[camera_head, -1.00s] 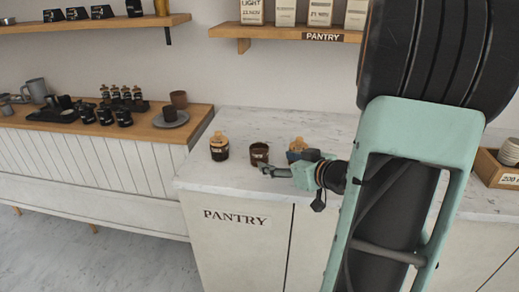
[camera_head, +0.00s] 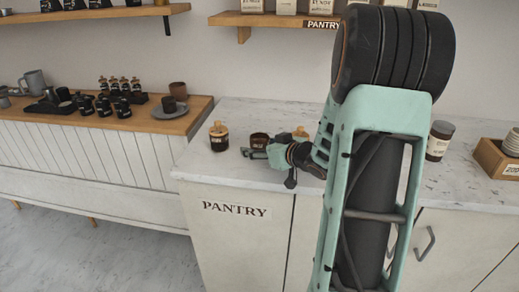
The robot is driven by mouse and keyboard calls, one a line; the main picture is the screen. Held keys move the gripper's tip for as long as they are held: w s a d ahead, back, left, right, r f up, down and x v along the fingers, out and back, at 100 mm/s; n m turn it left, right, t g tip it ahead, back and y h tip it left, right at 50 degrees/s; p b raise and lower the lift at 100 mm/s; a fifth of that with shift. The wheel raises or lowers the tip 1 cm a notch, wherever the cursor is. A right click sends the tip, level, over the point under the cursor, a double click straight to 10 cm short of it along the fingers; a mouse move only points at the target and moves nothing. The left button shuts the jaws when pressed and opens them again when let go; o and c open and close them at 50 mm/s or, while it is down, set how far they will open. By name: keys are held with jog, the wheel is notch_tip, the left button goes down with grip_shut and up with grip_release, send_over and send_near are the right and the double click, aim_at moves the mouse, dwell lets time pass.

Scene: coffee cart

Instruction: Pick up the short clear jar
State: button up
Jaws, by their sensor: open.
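Several jars stand on the white marble pantry counter (camera_head: 225,173). A short clear jar with dark contents and no visible lid (camera_head: 259,140) is in the middle. My gripper (camera_head: 246,152) is low over the counter, just in front of this jar, with its fingers pointing left. It is open and appears empty, and it overlaps the jar's lower part. I cannot tell whether they touch. A jar with a wooden lid (camera_head: 219,138) stands to the left. Another wooden-lidded jar (camera_head: 300,133) is to the right, mostly hidden behind my wrist.
A taller dark-lidded jar (camera_head: 439,141) and a wooden crate (camera_head: 490,158) with cups stand at the right, past my arm. A lower wooden-topped cart (camera_head: 150,128) with cups and bottles adjoins on the left. A shelf (camera_head: 275,20) hangs above. The counter's front left is clear.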

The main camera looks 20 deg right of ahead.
jog(key=shift+r, duration=0.1)
jog(key=c, duration=1.4)
jog(key=shift+c, duration=0.2)
